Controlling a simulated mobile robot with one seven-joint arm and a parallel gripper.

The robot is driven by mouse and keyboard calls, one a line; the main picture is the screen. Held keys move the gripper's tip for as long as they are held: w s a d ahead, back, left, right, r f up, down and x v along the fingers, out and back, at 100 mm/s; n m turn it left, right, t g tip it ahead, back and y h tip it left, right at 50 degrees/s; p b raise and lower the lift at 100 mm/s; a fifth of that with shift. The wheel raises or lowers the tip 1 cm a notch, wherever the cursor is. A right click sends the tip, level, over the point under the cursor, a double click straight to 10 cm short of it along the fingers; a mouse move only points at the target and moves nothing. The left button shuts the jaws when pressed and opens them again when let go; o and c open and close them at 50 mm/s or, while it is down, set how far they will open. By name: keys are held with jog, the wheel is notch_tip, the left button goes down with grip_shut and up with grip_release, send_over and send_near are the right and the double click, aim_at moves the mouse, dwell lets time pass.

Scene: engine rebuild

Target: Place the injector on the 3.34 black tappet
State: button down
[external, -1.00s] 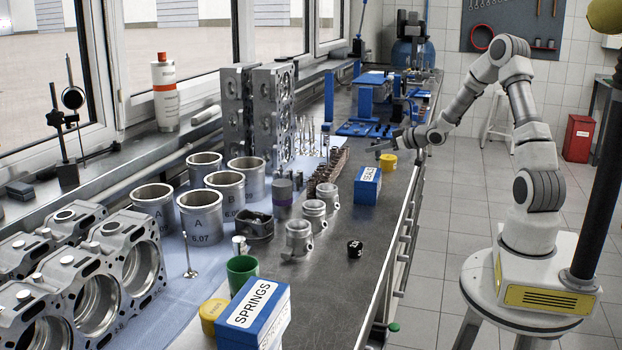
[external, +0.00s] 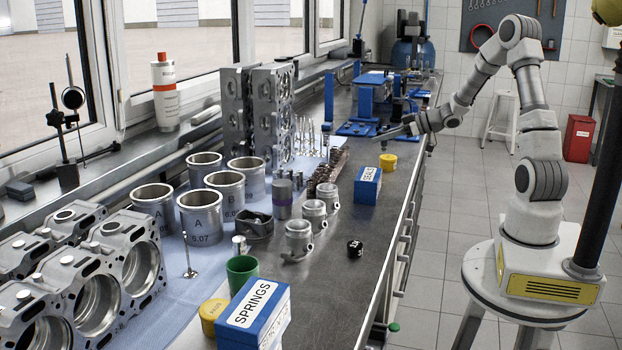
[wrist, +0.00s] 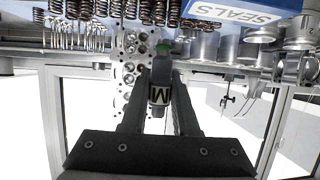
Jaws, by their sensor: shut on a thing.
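My gripper (external: 380,137) is over the far part of the bench, fingers pointing left. In the wrist view my gripper (wrist: 160,92) is shut on a small dark-grey part with a white lettered label and a green end, which I take as the injector (wrist: 160,74). The external view is too small to show it clearly. A short black cylinder with white marking, likely the 3.34 black tappet (external: 355,249), stands on the bare dark bench, nearer the camera than my gripper. Its number is not readable. They are well apart.
A blue SEALS box (external: 367,186) and a yellow-lidded pot (external: 388,162) stand between gripper and tappet. Pistons (external: 298,240) stand left of the tappet, a blue SPRINGS box (external: 254,314) in front. Bench around the tappet is clear.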

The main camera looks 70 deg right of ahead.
jog(key=w+a+n+g+y, duration=0.15)
jog(key=a+n+y, duration=0.25)
jog(key=a, duration=0.6)
jog(key=n+g+y+b, duration=0.2)
jog(key=n+g+y, duration=0.5)
jog(key=n+y, duration=0.15)
send_over(354, 245)
jog(key=shift+h, duration=0.35)
jog(key=f, duration=0.4)
jog(key=shift+d+f, duration=0.25)
jog(key=shift+f, duration=0.15)
jog(key=shift+a+f, duration=0.1)
jog(key=shift+a, duration=0.1)
jog(key=shift+f, duration=0.3)
jog(key=shift+f+b, duration=0.65)
jog(key=shift+f, duration=1)
jog(key=shift+f, duration=0.1)
